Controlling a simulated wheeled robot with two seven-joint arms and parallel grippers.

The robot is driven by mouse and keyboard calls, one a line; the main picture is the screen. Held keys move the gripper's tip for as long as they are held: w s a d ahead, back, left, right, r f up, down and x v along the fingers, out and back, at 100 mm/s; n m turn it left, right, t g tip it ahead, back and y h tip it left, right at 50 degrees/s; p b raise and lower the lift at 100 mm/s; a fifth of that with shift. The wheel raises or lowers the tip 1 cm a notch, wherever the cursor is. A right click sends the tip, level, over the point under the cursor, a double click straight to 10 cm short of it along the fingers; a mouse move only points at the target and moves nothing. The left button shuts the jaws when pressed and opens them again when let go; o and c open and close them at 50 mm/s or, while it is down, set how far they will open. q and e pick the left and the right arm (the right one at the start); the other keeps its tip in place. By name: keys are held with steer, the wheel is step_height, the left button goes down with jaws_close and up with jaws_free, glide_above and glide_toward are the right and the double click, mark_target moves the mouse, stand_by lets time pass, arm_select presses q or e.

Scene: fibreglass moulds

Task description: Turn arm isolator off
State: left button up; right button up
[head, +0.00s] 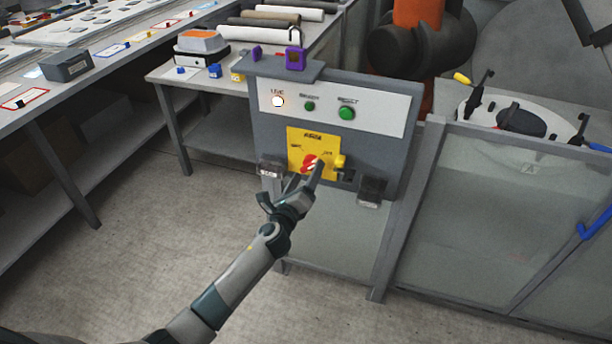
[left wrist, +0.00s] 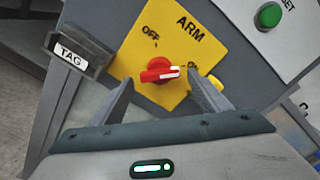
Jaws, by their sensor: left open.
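The arm isolator is a red rotary knob (left wrist: 158,70) on a yellow plate (left wrist: 150,40) marked ARM, OFF and ON. In the left wrist view the white mark on the knob points toward ON. In the head view the yellow plate (head: 297,140) is on the grey control panel, and the red knob (head: 309,163) is partly hidden by my gripper. My left gripper (head: 304,178) is open in front of the knob. In the left wrist view its fingers (left wrist: 162,97) stand apart on either side, below the knob, with nothing between them. My right gripper is not in view.
The panel carries a lit LIVE lamp (head: 278,101), green buttons (head: 347,113) and a purple padlock (head: 295,58) on top. A TAG holder (left wrist: 75,52) is left of the plate. A fence (head: 500,220) stands right; the floor at left is clear.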

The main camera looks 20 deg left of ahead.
arm_select(q)
steer(key=c, duration=1)
steer(key=shift+c, duration=0.2)
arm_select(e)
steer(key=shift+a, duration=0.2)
